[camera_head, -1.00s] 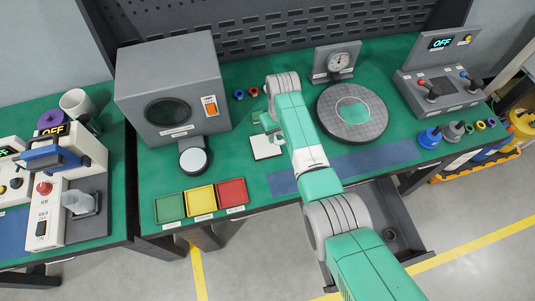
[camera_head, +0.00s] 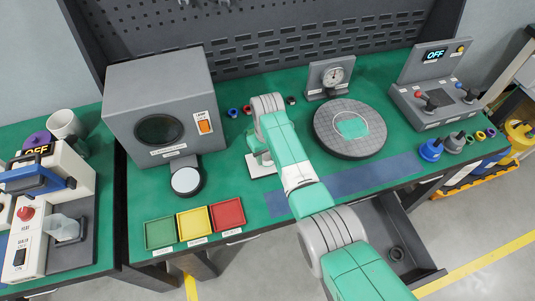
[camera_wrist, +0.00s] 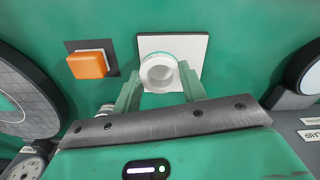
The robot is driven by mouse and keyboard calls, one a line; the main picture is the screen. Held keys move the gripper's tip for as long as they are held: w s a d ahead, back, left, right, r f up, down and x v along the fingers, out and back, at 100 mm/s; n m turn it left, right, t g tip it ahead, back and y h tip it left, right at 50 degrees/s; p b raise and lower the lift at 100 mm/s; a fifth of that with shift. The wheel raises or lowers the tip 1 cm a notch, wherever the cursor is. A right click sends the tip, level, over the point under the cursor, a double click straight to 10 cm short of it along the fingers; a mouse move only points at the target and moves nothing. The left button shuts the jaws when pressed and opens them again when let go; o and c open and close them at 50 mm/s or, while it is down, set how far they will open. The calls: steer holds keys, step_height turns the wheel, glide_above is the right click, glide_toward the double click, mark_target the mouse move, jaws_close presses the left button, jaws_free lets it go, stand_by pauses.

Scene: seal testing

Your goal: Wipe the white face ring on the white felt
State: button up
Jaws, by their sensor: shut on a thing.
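My gripper (camera_wrist: 160,82) is shut on the white face ring (camera_wrist: 157,72), with one finger on each side of it. The ring is short and round, with its hole facing the wrist camera. It is over the lower middle of the square white felt (camera_wrist: 190,44); whether it touches the felt I cannot tell. In the head view my gripper (camera_head: 259,156) is over the felt (camera_head: 262,170) and covers part of it. The ring cannot be made out there.
An orange block (camera_wrist: 87,64) on a dark base is beside the felt. A grey box (camera_head: 160,110) with a round white-topped fixture (camera_head: 187,180) stands left. A round grey plate (camera_head: 350,145) is right. Green, yellow and red trays (camera_head: 226,214) line the front edge.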

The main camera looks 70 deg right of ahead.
steer(key=shift+f+b, duration=0.8)
steer(key=shift+f, duration=0.2)
steer(key=o, duration=0.8)
steer(key=shift+r, duration=0.1)
steer(key=shift+o, duration=0.2)
steer(key=shift+r+p, duration=0.25)
steer(key=shift+p, duration=0.15)
